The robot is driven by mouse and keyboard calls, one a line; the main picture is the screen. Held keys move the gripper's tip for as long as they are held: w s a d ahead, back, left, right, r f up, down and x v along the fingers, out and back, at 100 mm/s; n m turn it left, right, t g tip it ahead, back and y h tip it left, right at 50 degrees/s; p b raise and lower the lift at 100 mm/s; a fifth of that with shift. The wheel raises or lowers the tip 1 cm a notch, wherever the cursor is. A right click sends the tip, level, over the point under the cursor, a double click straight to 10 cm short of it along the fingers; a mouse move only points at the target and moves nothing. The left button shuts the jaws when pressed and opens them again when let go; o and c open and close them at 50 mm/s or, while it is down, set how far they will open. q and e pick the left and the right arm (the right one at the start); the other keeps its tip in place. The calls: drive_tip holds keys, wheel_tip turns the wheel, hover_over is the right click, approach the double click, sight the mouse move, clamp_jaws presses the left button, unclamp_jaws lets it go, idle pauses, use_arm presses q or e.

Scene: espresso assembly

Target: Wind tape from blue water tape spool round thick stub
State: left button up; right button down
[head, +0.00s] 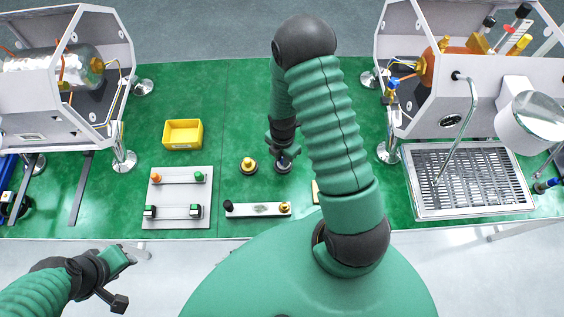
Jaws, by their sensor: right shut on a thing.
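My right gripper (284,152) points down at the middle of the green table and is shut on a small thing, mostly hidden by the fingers. A dark round base (283,168) shows right under its tips. I cannot clearly make out a blue tape spool or tell which part is the thick stub. My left gripper (123,281) is open and empty, in front of the table's near edge at lower left.
A grey plate (179,216) bears orange, green and dark fittings. A yellow bin (183,133) stands behind it. A pale bar (258,209) with end fittings lies near the front edge. White machine housings stand at left (118,20) and right (487,73). A metal drip tray (422,208) lies at right.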

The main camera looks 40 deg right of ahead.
drive_tip(key=shift+r+p, duration=0.5)
drive_tip(key=shift+r, duration=0.2)
drive_tip(key=shift+d+r+p, duration=0.25)
drive_tip(key=shift+r+p, duration=0.6)
drive_tip(key=shift+a+r+p, duration=0.15)
drive_tip(key=shift+r+p, duration=0.6)
drive_tip(key=shift+r, duration=0.25)
drive_tip(key=shift+a, duration=0.1)
